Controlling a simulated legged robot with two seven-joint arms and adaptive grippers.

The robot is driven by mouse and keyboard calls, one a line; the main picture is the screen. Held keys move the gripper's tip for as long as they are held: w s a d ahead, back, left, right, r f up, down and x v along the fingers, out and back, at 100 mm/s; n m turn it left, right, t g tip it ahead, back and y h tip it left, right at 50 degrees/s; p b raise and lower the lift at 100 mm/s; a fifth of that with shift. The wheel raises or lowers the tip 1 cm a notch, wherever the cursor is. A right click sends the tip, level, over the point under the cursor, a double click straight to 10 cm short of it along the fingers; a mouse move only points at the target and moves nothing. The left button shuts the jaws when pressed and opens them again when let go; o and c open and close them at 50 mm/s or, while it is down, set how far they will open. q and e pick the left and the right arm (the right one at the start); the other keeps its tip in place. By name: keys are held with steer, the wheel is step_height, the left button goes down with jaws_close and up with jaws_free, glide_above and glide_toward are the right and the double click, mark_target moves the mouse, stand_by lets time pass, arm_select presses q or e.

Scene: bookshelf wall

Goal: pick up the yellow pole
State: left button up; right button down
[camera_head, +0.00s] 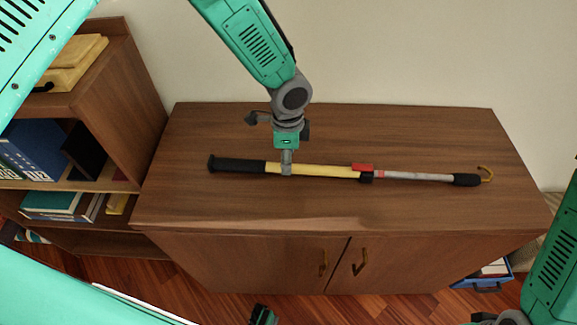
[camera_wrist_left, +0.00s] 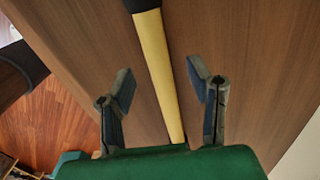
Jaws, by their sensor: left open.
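The yellow pole (camera_head: 319,171) lies flat across the top of a brown wooden cabinet. It has a thick black grip at its left end, a red piece and black collar near the middle, a thin grey shaft and a hooked tip at right. My left gripper (camera_head: 286,168) is over the yellow section, close to the black grip. In the left wrist view my left gripper (camera_wrist_left: 163,92) is open, and the yellow pole (camera_wrist_left: 158,72) runs between its fingers with a gap on each side. My right gripper is not in view.
The cabinet top (camera_head: 420,130) is otherwise clear, with a pale wall behind it. A bookshelf (camera_head: 128,90) with books and a wooden box (camera_head: 75,62) stands at left. A blue crate (camera_head: 484,282) is on the floor at right.

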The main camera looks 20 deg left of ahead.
arm_select(q)
steer(key=f, duration=0.3)
steer(key=shift+a+f, duration=0.25)
steer(key=shift+f, duration=0.1)
steer(key=shift+d+r, duration=0.1)
steer(key=shift+d, duration=0.15)
jaws_close()
